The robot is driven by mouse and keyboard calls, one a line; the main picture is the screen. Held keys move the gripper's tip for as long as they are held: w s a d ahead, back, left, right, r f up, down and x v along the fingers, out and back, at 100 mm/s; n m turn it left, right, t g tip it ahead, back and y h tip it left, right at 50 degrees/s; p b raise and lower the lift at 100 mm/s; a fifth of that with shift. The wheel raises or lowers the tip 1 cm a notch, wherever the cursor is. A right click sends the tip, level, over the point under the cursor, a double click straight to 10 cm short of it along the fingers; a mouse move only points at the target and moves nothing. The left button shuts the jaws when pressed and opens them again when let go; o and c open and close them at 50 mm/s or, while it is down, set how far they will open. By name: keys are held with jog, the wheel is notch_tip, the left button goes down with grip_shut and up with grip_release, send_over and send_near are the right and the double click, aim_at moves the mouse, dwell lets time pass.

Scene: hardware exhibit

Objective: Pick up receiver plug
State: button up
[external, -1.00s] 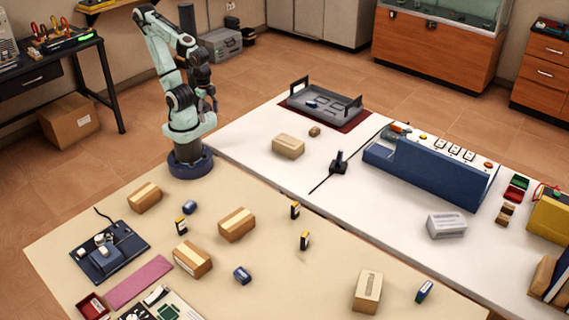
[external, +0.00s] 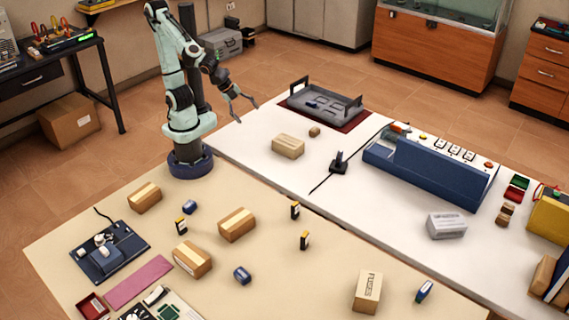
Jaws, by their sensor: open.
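I cannot tell for sure which thing is the receiver plug. Candidates on the tan table are small black-and-yellow upright pieces, at left (external: 181,226), centre (external: 295,210) and just in front of that (external: 305,241). Small blue blocks lie there too, near the left (external: 190,207), front centre (external: 242,275) and right (external: 425,291). A small dark blue piece (external: 313,105) lies in the grey tray (external: 346,115). My gripper (external: 245,110) is open and empty, with fingers spread. It is in the air left of the tray, apart from everything.
Several cardboard boxes (external: 237,225) stand on the tan table. A beige box (external: 288,146), a black upright device (external: 339,162) on a cable and a long blue housing (external: 430,170) stand on the white table. Bare white surface lies between my base and the beige box.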

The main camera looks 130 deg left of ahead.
jog(key=w+d+f+m+t+y, duration=0.1)
jog(key=w+d+f+m+y, duration=0.15)
jog(key=w+m, duration=0.25)
jog(key=m+t+h, duration=0.3)
jog(key=m+t, duration=0.4)
jog(key=m, duration=1.1)
send_over(180, 220)
jog(key=w+a, duration=0.4)
jog(key=a, duration=0.2)
notch_tip(180, 220, down, 11)
jog(key=s+d+f+m+h, duration=0.1)
jog(key=s+d+f+m, duration=0.1)
jog(key=s, duration=0.1)
jog(key=s+d+f+m+t+h, duration=0.1)
jog(key=s+f+m, duration=0.1)
jog(key=s+f, duration=0.1)
jog(key=s+d+f+m+h, duration=0.1)
jog(key=s+d+f+m, duration=0.1)
jog(key=s+m, duration=0.1)
jog(key=shift+s+d+f+t, duration=0.15)
jog(key=shift+s+d+t, duration=0.15)
jog(key=shift+s+t, duration=0.15)
jog(key=shift+s+d+h, duration=0.2)
jog(key=shift+d+h, duration=0.05)
jog(key=shift+h, duration=0.2)
jog(key=x, duration=0.6)
jog(key=shift+w+f, duration=0.2)
jog(key=c, duration=1)
